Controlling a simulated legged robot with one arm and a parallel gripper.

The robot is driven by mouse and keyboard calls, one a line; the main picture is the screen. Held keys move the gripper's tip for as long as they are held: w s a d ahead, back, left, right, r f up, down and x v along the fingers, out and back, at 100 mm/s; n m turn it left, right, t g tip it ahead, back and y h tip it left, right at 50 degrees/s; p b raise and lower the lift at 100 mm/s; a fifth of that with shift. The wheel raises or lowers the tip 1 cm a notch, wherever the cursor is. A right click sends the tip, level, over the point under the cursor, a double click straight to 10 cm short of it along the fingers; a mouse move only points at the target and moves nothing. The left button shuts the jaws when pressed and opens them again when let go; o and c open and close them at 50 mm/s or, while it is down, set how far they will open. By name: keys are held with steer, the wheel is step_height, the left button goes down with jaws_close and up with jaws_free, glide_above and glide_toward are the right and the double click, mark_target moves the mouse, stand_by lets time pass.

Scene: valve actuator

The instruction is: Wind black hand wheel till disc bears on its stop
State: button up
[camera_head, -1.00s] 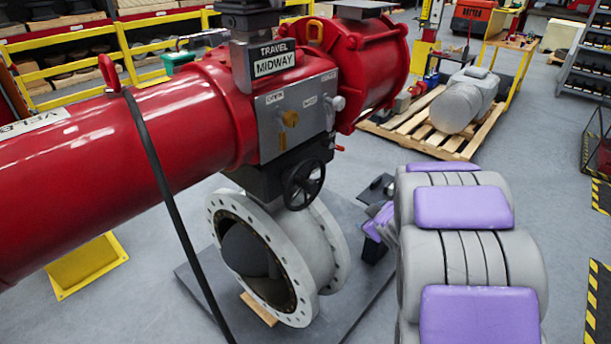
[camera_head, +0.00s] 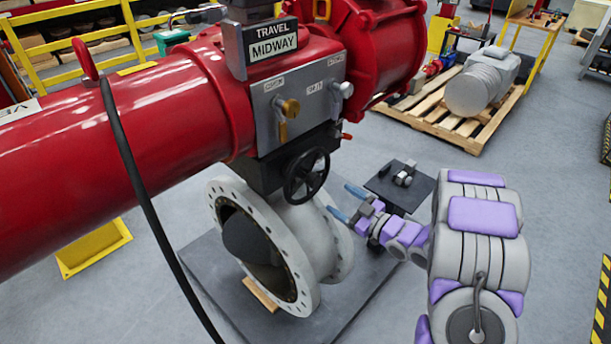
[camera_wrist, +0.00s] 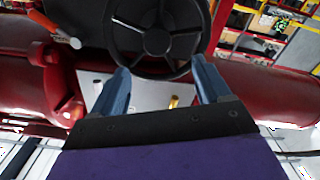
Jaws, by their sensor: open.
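The black hand wheel (camera_head: 306,175) sits on the black gearbox under the red actuator (camera_head: 150,125). In the wrist view the hand wheel (camera_wrist: 157,38) fills the top middle, just beyond the fingertips. My gripper (camera_head: 347,203) is open, its two blue fingers apart, to the lower right of the wheel. In the wrist view my gripper (camera_wrist: 160,78) spans the wheel's near rim with nothing clearly held; contact cannot be told. The dark disc (camera_head: 248,238) sits partly turned inside the white flanged valve body (camera_head: 322,243). The travel sign (camera_head: 272,42) reads MIDWAY.
A grey panel (camera_head: 300,97) with brass and silver knobs is above the wheel. A black hose (camera_head: 137,185) hangs at left. A pallet (camera_head: 455,125) stands at back right.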

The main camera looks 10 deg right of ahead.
mark_target(307, 176)
steer(key=b+x, duration=0.2)
steer(key=x, duration=1.3)
steer(key=shift+w+d+f, duration=0.1)
steer(key=shift+w+d, duration=0.1)
jaws_close()
